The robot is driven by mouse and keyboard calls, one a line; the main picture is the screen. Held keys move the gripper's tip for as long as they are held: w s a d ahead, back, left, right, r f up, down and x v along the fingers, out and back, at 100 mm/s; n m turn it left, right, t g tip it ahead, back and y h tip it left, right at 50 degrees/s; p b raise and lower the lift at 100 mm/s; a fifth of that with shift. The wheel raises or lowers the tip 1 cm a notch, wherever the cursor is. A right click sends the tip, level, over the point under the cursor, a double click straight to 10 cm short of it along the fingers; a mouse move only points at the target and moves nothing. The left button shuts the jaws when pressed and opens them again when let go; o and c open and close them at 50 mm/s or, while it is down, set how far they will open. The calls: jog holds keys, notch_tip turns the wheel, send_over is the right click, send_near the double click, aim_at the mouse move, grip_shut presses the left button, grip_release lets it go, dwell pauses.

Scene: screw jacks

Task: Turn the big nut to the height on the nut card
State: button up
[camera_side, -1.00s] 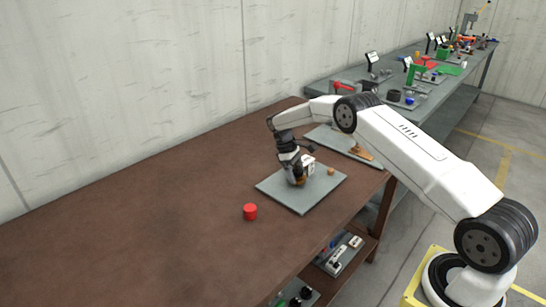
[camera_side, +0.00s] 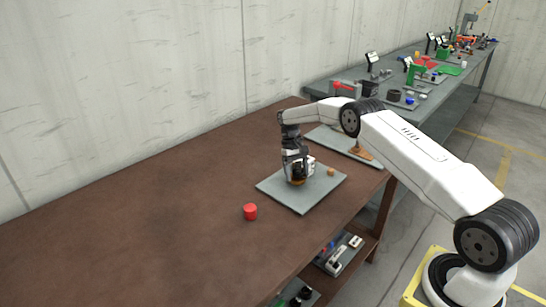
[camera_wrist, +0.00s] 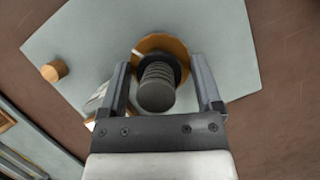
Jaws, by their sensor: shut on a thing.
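The screw jack stands on a grey plate (camera_side: 300,203) on the brown table. Its dark threaded screw (camera_wrist: 157,90) points up toward my camera in the wrist view. The big orange-brown nut (camera_wrist: 165,44) is around this screw, and only its lower edge shows under my gripper in the side view (camera_side: 297,183). My gripper (camera_wrist: 164,62) points down over the jack, with one finger on each side, and is shut on the nut. A white card (camera_side: 310,164) stands close beside the jack; its markings cannot be read. The nut's exact height is hidden by my fingers.
A small orange-brown cylinder (camera_side: 331,172) stands on the plate right of the jack; it also shows in the wrist view (camera_wrist: 54,70). A red cylinder (camera_side: 250,212) stands on the table in front of the plate. The table's left side is clear.

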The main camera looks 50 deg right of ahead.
jog(key=shift+w+r, duration=0.1)
jog(key=shift+r, duration=0.15)
jog(key=o, duration=0.9)
jog(key=shift+o, duration=0.7)
jog(key=shift+f, duration=0.1)
jog(key=v, duration=0.7)
jog(key=shift+r, duration=0.3)
jog(key=shift+r, duration=0.1)
jog(key=shift+w, duration=0.1)
